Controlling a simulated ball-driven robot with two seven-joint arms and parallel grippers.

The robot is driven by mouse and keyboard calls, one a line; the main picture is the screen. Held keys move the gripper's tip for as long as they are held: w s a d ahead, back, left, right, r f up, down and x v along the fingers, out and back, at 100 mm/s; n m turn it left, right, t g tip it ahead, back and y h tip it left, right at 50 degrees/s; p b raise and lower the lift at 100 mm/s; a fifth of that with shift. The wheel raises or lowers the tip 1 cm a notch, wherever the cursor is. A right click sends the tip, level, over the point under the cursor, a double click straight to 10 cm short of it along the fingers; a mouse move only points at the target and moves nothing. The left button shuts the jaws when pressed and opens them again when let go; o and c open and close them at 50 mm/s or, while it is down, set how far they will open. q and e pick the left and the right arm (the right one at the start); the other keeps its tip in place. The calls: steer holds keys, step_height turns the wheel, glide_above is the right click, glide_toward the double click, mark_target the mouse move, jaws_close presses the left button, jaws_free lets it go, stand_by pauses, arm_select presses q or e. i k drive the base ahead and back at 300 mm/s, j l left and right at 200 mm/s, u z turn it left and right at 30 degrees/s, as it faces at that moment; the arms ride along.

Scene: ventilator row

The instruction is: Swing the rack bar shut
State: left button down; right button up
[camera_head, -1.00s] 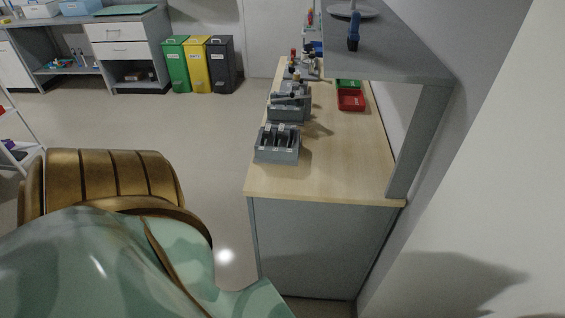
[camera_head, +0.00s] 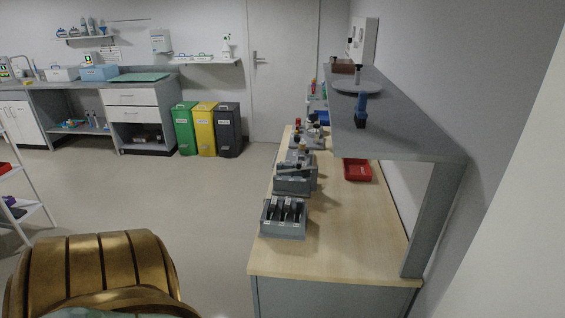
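A grey rack (camera_head: 284,230) with dark upright pieces in its slots stands near the front of the wooden counter (camera_head: 335,248). Behind it is a second grey rack (camera_head: 291,186) with a bar-like grey piece (camera_head: 295,168) lying across its top. I cannot tell at this size which of these has the rack bar, or how far any bar is open. More small dark and grey items stand further back in the same row. Neither of my grippers is in view.
A grey shelf (camera_head: 415,140) overhangs the counter's right side, carrying a blue instrument (camera_head: 361,108). A red tray (camera_head: 357,170) lies beneath. Green (camera_head: 185,130), yellow (camera_head: 204,130) and black bins (camera_head: 228,130) stand at the back. The floor left of the counter is clear.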

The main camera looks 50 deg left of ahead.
mark_target(299, 168)
steer(key=i+j+u, duration=0.1)
steer(key=j, duration=0.3)
steer(key=i+j+u, duration=0.1)
steer(key=j, duration=0.35)
steer(key=i+j, duration=0.2)
steer(key=j, duration=0.2)
steer(key=i+j+u, duration=0.15)
steer(key=j, duration=0.25)
